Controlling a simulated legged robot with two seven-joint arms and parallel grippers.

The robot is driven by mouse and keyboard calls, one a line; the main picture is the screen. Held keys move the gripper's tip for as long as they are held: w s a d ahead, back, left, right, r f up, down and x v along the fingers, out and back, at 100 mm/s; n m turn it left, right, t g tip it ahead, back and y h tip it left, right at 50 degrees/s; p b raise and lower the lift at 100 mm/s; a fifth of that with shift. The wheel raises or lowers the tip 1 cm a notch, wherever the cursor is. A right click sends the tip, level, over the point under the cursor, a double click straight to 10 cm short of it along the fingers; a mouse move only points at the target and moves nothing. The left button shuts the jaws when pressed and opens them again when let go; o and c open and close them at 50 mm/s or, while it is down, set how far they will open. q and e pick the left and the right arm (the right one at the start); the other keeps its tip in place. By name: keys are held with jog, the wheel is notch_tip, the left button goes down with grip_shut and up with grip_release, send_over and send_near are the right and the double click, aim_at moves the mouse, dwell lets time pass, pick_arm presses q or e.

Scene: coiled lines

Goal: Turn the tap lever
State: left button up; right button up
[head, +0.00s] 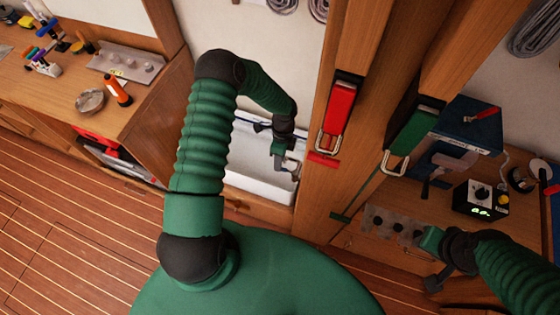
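A white sink (258,187) is set low in the recess beyond my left arm. A small dark fitting (262,126) at its back edge may be part of the tap. I cannot make out the lever clearly, and my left arm and hand hide part of this area. My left gripper (287,161) points down over the right part of the sink. It is small in view, and I cannot tell whether it touches anything or how its fingers stand. My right gripper (432,262) is at the lower right, in front of the right workbench, away from the sink.
A wooden post with a red clamp-like holder (339,108) and a green one (414,132) stands right of the sink. A left bench holds a metal bowl (90,101) and an orange tool (118,90). A black device (481,197) sits on the right bench.

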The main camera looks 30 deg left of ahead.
pick_arm(q)
jog(key=shift+s+d+f, duration=0.1)
jog(key=shift+s+f, duration=0.3)
jog(key=shift+f, duration=0.25)
jog(key=shift+d, duration=0.4)
jog(key=shift+w, duration=0.1)
jog(key=c, duration=0.5)
jog(key=shift+a, duration=0.3)
grip_shut()
